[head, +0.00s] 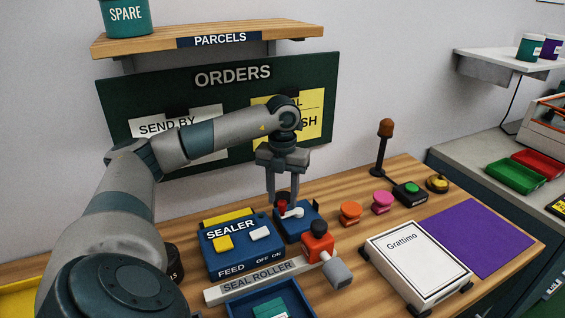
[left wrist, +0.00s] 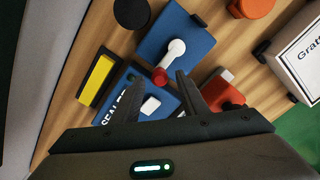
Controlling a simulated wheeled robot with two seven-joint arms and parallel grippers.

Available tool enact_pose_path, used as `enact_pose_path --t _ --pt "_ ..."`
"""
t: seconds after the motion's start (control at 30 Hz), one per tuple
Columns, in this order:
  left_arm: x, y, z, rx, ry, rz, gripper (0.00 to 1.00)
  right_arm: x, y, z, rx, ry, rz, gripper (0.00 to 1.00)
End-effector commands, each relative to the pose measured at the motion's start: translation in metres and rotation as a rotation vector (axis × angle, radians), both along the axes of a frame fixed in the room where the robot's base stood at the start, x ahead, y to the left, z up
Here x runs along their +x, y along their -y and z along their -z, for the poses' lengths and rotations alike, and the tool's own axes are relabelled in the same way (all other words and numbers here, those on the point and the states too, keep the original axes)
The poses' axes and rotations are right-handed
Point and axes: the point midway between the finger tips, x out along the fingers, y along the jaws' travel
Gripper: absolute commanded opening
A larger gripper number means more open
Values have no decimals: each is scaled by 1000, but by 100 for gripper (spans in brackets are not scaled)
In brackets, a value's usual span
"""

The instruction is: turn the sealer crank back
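The sealer (head: 232,246) is a blue box on the wooden bench, with a yellow button, a white switch and the words FEED and OFF ON. Behind it to the right stands a blue block (head: 297,230) carrying the crank (head: 294,212), a white arm with a red knob (head: 282,206). In the left wrist view the crank (left wrist: 173,53) slants down to its red knob (left wrist: 159,77). My left gripper (head: 282,198) points down over the knob with its fingers apart. The knob lies between the fingertips or just beyond them; I cannot tell contact. My right gripper is not in view.
The ORDERS board (head: 232,75) is behind.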

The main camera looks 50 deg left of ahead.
Motion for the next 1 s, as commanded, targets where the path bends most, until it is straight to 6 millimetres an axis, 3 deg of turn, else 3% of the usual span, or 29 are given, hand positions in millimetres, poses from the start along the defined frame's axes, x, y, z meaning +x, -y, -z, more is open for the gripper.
enact_pose_path --t 0.53,0.7,1.0 --pt "0 0 -91 1 3 1 40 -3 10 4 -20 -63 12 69" --pt "0 0 -104 1 3 0 40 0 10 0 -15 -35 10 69" --pt "0 0 -108 0 0 0 40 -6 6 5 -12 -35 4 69"
